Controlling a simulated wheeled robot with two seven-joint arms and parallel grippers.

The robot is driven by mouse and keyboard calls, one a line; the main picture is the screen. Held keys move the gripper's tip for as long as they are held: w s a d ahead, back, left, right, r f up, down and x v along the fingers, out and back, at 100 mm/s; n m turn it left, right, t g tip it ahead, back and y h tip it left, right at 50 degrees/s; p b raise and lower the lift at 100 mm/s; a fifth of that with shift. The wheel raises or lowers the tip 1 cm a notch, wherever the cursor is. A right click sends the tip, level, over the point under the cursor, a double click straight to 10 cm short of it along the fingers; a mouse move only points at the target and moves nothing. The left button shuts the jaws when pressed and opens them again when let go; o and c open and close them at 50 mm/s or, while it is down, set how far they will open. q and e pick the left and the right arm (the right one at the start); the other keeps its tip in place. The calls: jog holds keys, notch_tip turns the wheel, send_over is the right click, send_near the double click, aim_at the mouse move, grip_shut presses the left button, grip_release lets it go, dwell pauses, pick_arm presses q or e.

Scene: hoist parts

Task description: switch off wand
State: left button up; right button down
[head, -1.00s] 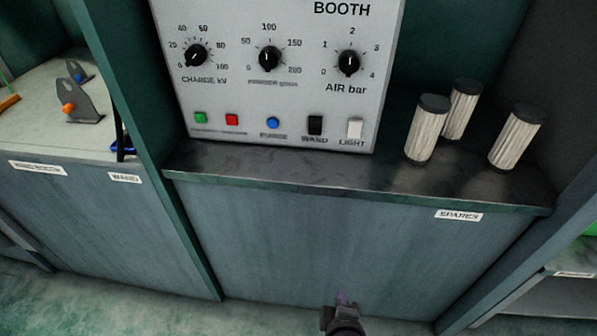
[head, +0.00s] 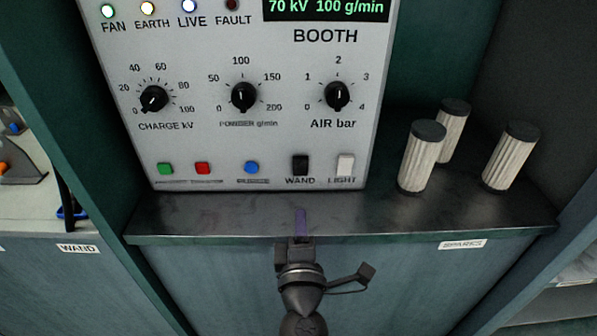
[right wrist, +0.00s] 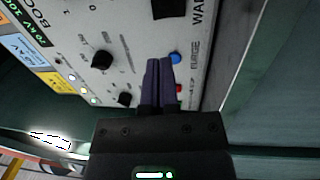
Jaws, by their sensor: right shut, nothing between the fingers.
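The black WAND switch (head: 300,165) is at the lower right of the grey BOOTH panel (head: 200,140), left of the white LIGHT switch (head: 345,166). Its black rocker also shows at the top of the right wrist view (right wrist: 163,8), beside its partly cut-off label. Which way the rocker is tipped is too small to tell. My right gripper (head: 301,214) has its purple fingers shut and empty, below the WAND switch in the head view. In the right wrist view, the fingertips (right wrist: 160,62) appear close to the blue PURGE button (right wrist: 175,58). My left gripper is not in view.
The panel has green, red (head: 202,168) and blue (head: 251,168) buttons left of the switch, and three knobs above. FAN, EARTH and LIVE lamps (head: 189,6) are lit; FAULT is dark. Three pleated filters (head: 422,160) stand on the dark ledge (head: 200,215) at right.

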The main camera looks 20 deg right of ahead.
aim_at(299, 163)
jog(key=b+x, duration=0.1)
jog(key=x, duration=0.9)
jog(key=shift+w, duration=0.15)
jog(key=shift+w+d+r, duration=0.1)
jog(key=shift+w+d, duration=0.05)
jog(key=shift+w, duration=0.4)
jog(key=shift+w+r, duration=0.1)
jog(key=shift+d, duration=0.1)
